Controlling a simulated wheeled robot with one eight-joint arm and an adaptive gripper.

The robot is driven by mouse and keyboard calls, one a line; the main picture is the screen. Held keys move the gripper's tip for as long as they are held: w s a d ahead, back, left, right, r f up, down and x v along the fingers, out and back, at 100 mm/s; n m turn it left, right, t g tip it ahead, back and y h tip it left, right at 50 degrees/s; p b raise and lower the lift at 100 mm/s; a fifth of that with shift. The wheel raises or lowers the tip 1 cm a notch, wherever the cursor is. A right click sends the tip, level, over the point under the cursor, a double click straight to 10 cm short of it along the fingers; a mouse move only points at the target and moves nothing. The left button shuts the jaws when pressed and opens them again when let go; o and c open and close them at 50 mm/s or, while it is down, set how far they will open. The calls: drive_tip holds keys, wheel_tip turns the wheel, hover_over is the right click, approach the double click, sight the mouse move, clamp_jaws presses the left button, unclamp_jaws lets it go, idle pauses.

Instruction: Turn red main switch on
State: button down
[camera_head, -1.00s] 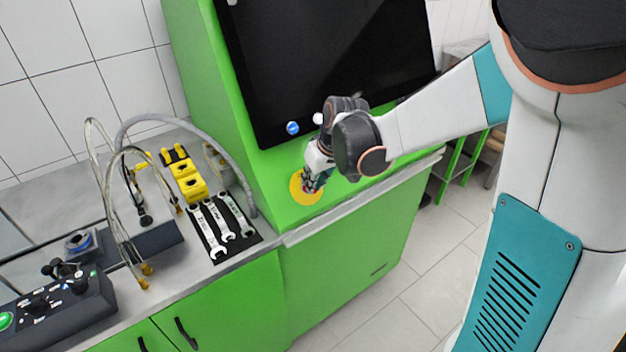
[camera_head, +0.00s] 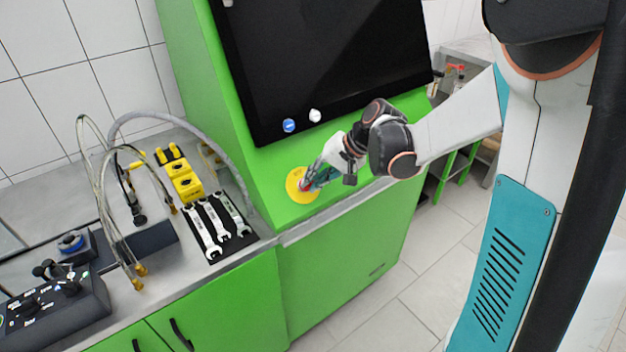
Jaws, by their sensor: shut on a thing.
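The red main switch (camera_head: 306,185) sits in the middle of a round yellow plate (camera_head: 296,194) on the green cabinet's sloped ledge, below the dark screen. Only a small bit of red shows; my gripper hides most of the switch. My gripper (camera_head: 311,182) reaches in from the right, tilted, with its fingertips at the switch. It is shut on the red main switch. How far the switch is turned cannot be told.
A large dark screen (camera_head: 330,60) stands close above my gripper, with a blue knob (camera_head: 289,125) and a white knob (camera_head: 315,115) at its lower edge. Wrenches (camera_head: 222,226), yellow blocks (camera_head: 183,181), hoses and a control box (camera_head: 55,305) lie on the bench at left.

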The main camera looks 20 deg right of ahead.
drive_tip(key=m, duration=0.1)
drive_tip(key=m+t+y+b, duration=0.1)
drive_tip(key=m, duration=0.1)
drive_tip(key=shift+s+d+f, duration=0.15)
drive_tip(key=shift+f, duration=0.15)
drive_tip(key=shift+s+m+t+y+b, duration=0.1)
drive_tip(key=shift+m+t+y+b, duration=0.55)
drive_tip(key=shift+m, duration=1.05)
drive_tip(key=c, duration=1.6)
unclamp_jaws()
drive_tip(key=shift+c, duration=0.2)
drive_tip(key=shift+d, duration=0.15)
drive_tip(key=v, duration=1.1)
drive_tip(key=shift+s+r, duration=0.2)
drive_tip(key=shift+r, duration=0.15)
